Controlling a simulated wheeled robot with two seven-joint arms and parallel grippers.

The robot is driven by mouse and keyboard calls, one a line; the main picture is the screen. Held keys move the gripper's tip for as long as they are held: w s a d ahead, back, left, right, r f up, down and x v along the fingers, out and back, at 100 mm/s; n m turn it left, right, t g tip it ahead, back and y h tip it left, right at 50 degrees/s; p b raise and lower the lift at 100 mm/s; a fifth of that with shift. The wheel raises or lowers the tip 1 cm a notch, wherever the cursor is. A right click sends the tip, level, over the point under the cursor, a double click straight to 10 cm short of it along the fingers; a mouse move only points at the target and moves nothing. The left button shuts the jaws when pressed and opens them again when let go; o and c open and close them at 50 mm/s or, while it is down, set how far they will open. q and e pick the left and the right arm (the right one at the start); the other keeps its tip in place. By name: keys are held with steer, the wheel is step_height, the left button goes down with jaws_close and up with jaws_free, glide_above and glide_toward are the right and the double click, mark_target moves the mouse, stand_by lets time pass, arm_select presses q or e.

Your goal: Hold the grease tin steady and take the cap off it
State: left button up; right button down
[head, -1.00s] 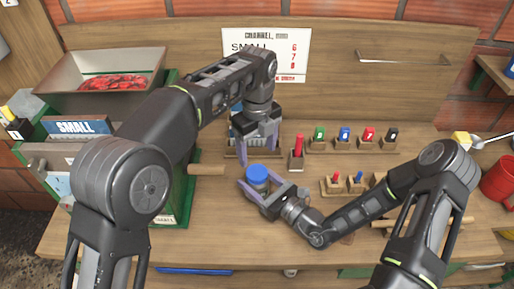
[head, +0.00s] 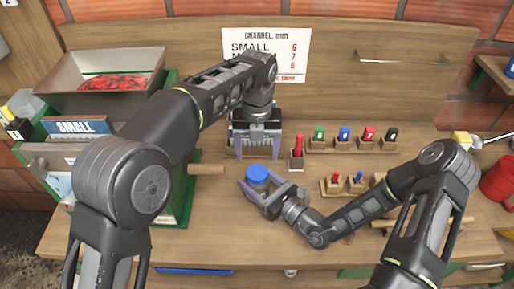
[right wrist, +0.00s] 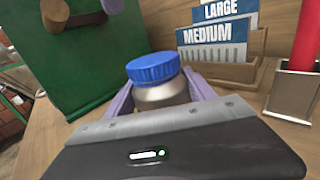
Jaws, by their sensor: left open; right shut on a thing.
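The grease tin (right wrist: 162,97) is a small metal tin with a blue cap (head: 257,173) on top. It stands upright on the bench near the middle. My right gripper (head: 256,188) is shut on the tin's body from the right, with purple fingers on both sides below the cap. The right wrist view shows the blue cap (right wrist: 153,67) seated on the tin. My left gripper (head: 257,147) is open and empty, pointing down behind and above the tin, in front of the card holder. The lower part of the tin is hidden by my right gripper.
A card holder (right wrist: 262,43) marked LARGE and MEDIUM stands behind. A red stick in a block (head: 297,157) and numbered coloured pieces (head: 345,140) stand to the right. A green machine (right wrist: 95,60) with a wooden handle (head: 207,170) is at left.

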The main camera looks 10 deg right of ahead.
mark_target(257, 172)
arm_select(q)
step_height(257, 172, down, 7)
steer(key=shift+f, duration=0.1)
stand_by(0.3)
